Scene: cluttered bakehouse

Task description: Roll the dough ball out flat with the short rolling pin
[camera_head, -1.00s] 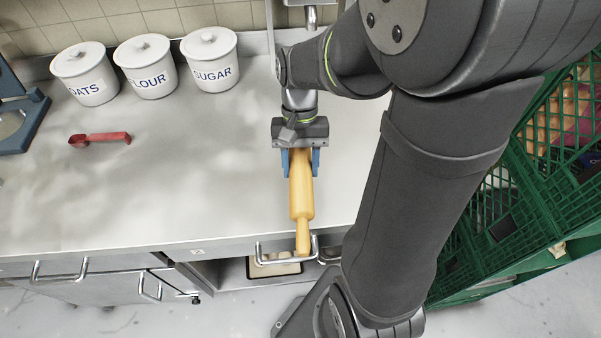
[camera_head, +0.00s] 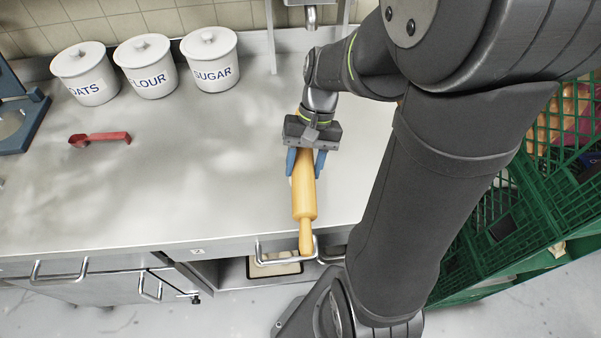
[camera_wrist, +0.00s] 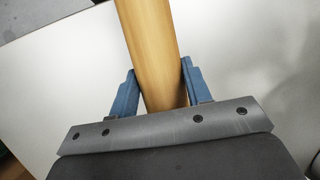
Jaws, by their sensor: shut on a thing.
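The short wooden rolling pin (camera_head: 304,200) is between the blue fingers of my gripper (camera_head: 305,169). My gripper is shut on the pin's barrel, and the near handle points toward the counter's front edge. In the wrist view the pin (camera_wrist: 147,35) runs up and out of the picture between the fingertips (camera_wrist: 158,72). The far end of the pin is hidden by my gripper. I cannot tell whether the pin touches the counter. I cannot make out the dough ball; a tiny pale patch beside the left finger is too small to name.
Lidded canisters marked oats (camera_head: 86,74), flour (camera_head: 146,66) and sugar (camera_head: 210,58) stand at the back left. A red scoop (camera_head: 100,139) lies before them. The middle of the steel counter (camera_head: 200,170) is clear. Green crates (camera_head: 490,235) stand at the right.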

